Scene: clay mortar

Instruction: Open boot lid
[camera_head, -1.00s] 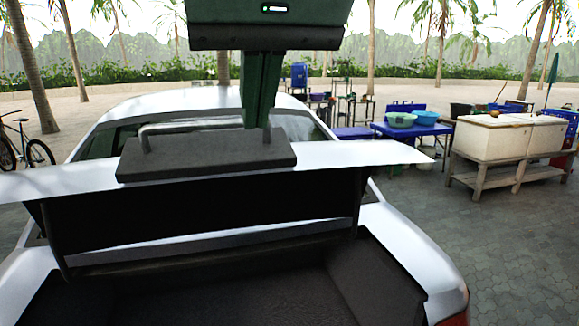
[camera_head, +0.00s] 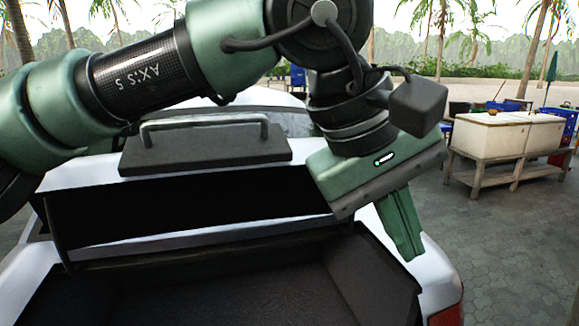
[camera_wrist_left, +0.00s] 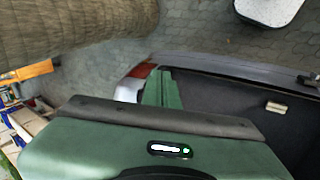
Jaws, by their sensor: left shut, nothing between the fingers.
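The white car's boot lid (camera_head: 200,205) stands raised, its dark inner face toward me. A grey block with a metal bar handle (camera_head: 205,122) sits on its top edge. The dark boot interior (camera_head: 230,290) shows below it. My left gripper (camera_head: 409,250) is shut and empty, pointing down beside the lid's right end, over the boot's right side. In the left wrist view its green fingers (camera_wrist_left: 162,78) are together near the red tail light, with the boot interior (camera_wrist_left: 240,100) to the right. My arm hides the lid's right end in the head view. My right gripper is not seen.
A white chest on a wooden stand (camera_head: 505,140) is at the right, beyond the car. Paved ground (camera_head: 510,250) lies clear right of the car. In the left wrist view a tree trunk (camera_wrist_left: 80,35) crosses the upper left.

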